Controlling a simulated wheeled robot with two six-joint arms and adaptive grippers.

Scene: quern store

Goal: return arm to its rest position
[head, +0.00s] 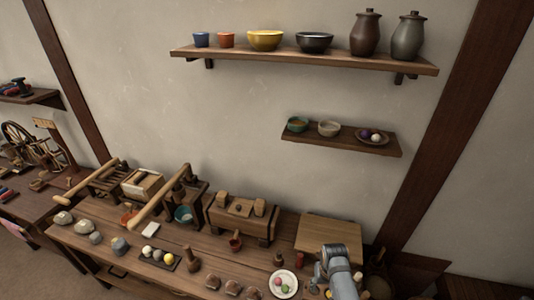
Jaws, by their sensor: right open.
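My right arm comes in from the bottom edge, right of centre, and its grey links show over the right end of the long wooden bench (200,246). My right gripper (321,270) is open, small in view and partly hidden by its own arm. I see nothing held in it. It is near a white plate (283,284) with small coloured balls, which lies to its left. A wooden box (329,234) stands behind it by the wall. My left gripper is not in view.
A wooden chest (240,217), a dark tray of balls (159,258), stones and small wooden pieces crowd the bench. A short shelf (341,138) with bowls and a long shelf (300,57) with bowls and jars hang above. The wall between shelves and bench is clear.

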